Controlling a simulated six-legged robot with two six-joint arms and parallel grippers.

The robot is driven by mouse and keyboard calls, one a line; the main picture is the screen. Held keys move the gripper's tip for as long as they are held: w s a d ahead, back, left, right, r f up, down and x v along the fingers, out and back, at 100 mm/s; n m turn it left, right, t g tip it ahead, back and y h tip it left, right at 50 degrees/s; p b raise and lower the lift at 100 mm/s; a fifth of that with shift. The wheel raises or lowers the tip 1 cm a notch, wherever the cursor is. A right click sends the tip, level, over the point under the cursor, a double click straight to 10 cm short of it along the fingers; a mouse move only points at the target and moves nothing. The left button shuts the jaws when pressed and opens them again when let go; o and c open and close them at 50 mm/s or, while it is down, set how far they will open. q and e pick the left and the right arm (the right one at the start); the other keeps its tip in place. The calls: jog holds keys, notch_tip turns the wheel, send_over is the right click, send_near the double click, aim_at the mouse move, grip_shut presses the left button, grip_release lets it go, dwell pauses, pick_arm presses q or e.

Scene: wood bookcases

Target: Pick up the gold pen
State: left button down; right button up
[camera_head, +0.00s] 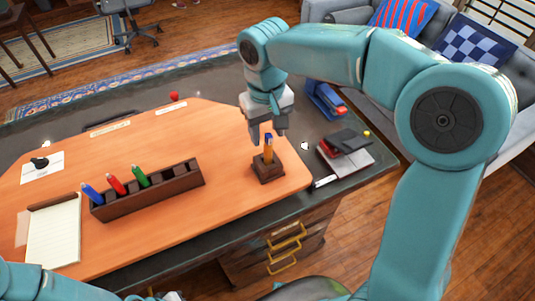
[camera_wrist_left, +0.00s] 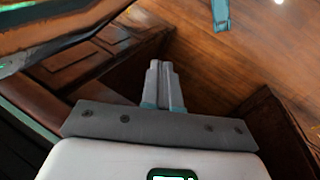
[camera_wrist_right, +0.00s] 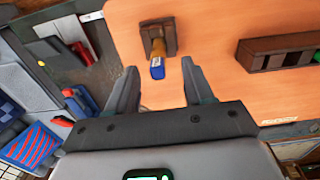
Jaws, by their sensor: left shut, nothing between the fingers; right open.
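The gold pen (camera_head: 268,152) stands upright in a small dark wooden holder (camera_head: 268,173) near the right end of the orange desk mat. Its top end is blue, and the pen also shows in the right wrist view (camera_wrist_right: 157,50). My right gripper (camera_head: 267,137) is open and empty, pointing down at the pen's top. In the right wrist view the pen's blue end lies between the fingertips' directions, with a gap to each finger. My left gripper (camera_wrist_left: 164,68) is shut and empty, low beside the desk over the wood floor.
A long dark pen tray (camera_head: 150,190) with blue, red and green pens stands left of the holder. A notepad (camera_head: 55,235) lies at left. A blue stapler-like object (camera_head: 325,98) and dark notebooks (camera_head: 345,155) lie at right. Open mat lies behind the tray.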

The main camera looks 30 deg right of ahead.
aim_at(268, 146)
jog(key=f, duration=0.6)
jog(key=shift+w+d+f, duration=0.2)
jog(key=shift+d, duration=0.05)
jog(key=shift+a, duration=0.1)
grip_shut()
